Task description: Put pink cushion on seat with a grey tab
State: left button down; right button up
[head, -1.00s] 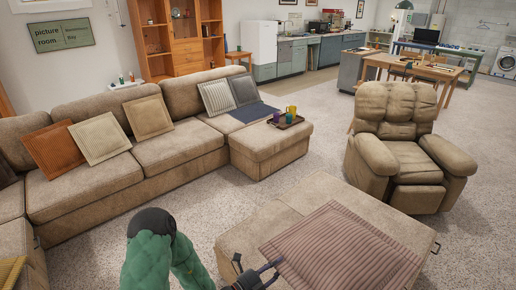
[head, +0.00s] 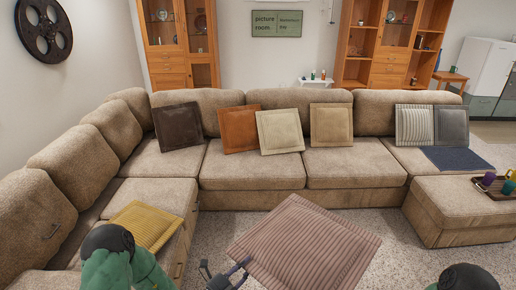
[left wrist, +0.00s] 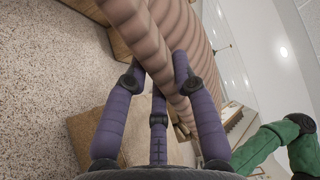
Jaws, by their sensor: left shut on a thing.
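The pink ribbed cushion (head: 312,240) is held up flat in front of me, over the floor before the sofa. My left gripper (head: 238,270) is shut on its near left edge. In the left wrist view, the purple fingers (left wrist: 165,75) close on the striped cushion (left wrist: 150,35). Another small dark tab (head: 179,270) shows on the front of the left seat that bears the yellow cushion (head: 145,226). My right gripper is out of view; only part of that arm shows at lower right.
Brown (head: 178,127), orange (head: 239,129), cream (head: 280,131) and tan (head: 331,125) cushions lean along the back sofa. Striped and grey cushions stand at right. A tray (head: 492,190) with cups is on the ottoman (head: 455,215). Carpet is clear around the held cushion.

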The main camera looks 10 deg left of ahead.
aim_at(178, 188)
jog(key=i+j+u, duration=0.25)
jog(key=i, duration=0.5)
jog(key=i+l+u, duration=0.1)
jog(key=i+u, duration=0.15)
jog(key=i, duration=0.5)
jog(key=i+u, duration=0.25)
jog(key=i, duration=0.2)
jog(key=i+l+u, duration=0.25)
jog(key=i, duration=0.15)
jog(key=i+l+u, duration=0.25)
jog(key=i, duration=0.15)
